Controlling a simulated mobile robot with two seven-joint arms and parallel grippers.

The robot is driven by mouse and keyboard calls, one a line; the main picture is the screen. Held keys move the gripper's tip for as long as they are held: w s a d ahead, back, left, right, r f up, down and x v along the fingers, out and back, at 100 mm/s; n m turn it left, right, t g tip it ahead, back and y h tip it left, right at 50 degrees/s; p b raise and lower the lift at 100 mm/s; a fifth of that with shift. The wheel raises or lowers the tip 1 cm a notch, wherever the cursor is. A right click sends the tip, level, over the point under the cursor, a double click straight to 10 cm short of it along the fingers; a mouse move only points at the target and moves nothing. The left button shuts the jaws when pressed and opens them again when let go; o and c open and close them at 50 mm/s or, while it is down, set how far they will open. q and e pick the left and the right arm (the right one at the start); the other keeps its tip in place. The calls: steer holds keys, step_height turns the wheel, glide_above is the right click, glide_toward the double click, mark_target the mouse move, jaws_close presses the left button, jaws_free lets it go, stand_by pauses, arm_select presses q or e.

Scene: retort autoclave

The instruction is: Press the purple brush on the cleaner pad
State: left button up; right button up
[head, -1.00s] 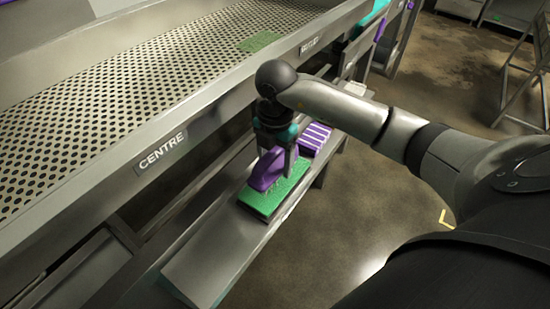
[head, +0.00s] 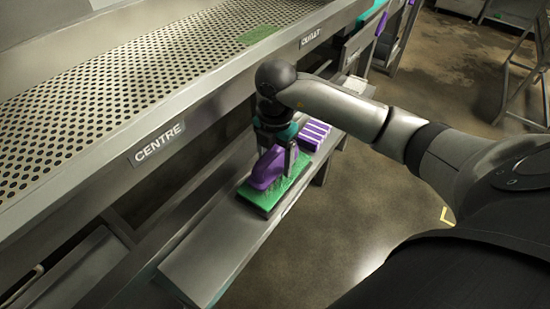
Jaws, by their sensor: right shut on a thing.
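The purple brush (head: 266,170) is in my right gripper (head: 279,165), which is shut on it and points down. The brush is on the green cleaner pad (head: 254,199), its underside against or very close to the pad's top; the exact contact is hidden. The pad lies on a narrow metal shelf (head: 215,246) below the perforated table. My left gripper is not in view.
A purple and white striped block (head: 314,133) lies on the shelf just behind the gripper. The perforated table (head: 110,90) with a CENTRE label (head: 157,145) runs alongside at left. A green patch (head: 258,35) lies on it. The near shelf is clear.

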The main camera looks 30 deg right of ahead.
mark_target(275, 148)
steer(key=shift+f+b, duration=0.7)
steer(key=shift+f, duration=0.35)
stand_by(0.6)
steer(key=shift+r, duration=0.1)
stand_by(0.4)
step_height(275, 148, up, 7)
steer(key=p, duration=0.6)
stand_by(0.4)
stand_by(0.4)
